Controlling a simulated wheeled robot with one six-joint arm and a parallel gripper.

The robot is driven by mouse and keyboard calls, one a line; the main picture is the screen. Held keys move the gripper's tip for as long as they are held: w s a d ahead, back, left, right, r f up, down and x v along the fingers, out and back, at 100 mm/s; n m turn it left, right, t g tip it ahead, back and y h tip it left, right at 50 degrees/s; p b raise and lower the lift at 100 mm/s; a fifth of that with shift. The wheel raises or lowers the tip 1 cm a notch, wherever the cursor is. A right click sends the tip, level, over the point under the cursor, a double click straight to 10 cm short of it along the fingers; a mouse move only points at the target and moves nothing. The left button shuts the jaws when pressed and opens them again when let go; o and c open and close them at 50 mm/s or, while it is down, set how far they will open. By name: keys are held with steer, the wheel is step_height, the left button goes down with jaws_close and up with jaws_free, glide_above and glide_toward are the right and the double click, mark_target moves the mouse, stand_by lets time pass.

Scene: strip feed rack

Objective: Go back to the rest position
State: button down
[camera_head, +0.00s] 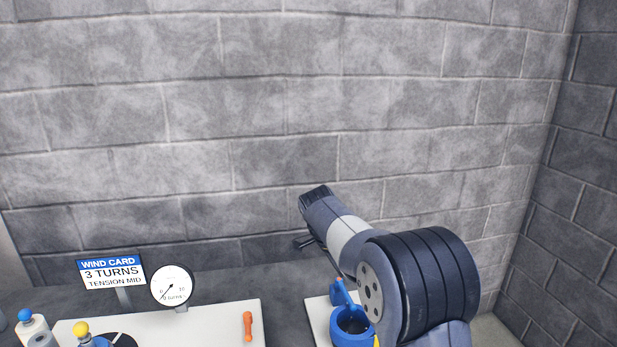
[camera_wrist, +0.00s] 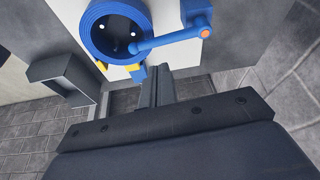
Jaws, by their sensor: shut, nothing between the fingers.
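My gripper (camera_wrist: 155,88) is shut and empty in the wrist view, its two dark fingers together. It is apart from a blue round pot-like device (camera_wrist: 91,38) with a blue bar (camera_wrist: 168,40) and an orange tip, just beyond the fingers in that picture. The same blue device (camera_head: 352,338) shows in the head view at the bottom, partly behind my arm. My arm reaches up and left in front of the block wall, and it hides most of my gripper there.
A wind card sign (camera_head: 112,272) reading 3 turns, tension mid, and a round dial (camera_head: 171,287) stand at the lower left. An orange piece (camera_head: 248,326) lies on a white board (camera_head: 215,325). Spools with blue and yellow knobs are at the left. A dark open bin (camera_wrist: 62,72) shows in the wrist view.

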steer(key=x, duration=0.6)
steer(key=shift+d, duration=0.1)
steer(key=shift+r, duration=0.1)
steer(key=v, duration=1.1)
steer(key=x, duration=1.1)
steer(key=w+d+n+t+y+p, duration=0.2)
steer(key=w+n+p, duration=0.6)
steer(key=n, duration=0.8)
steer(key=shift+w+d+t+y+p, duration=0.4)
steer(key=shift+d+y+p, duration=0.65)
steer(key=shift+p, duration=0.8)
steer(key=shift+a, duration=0.15)
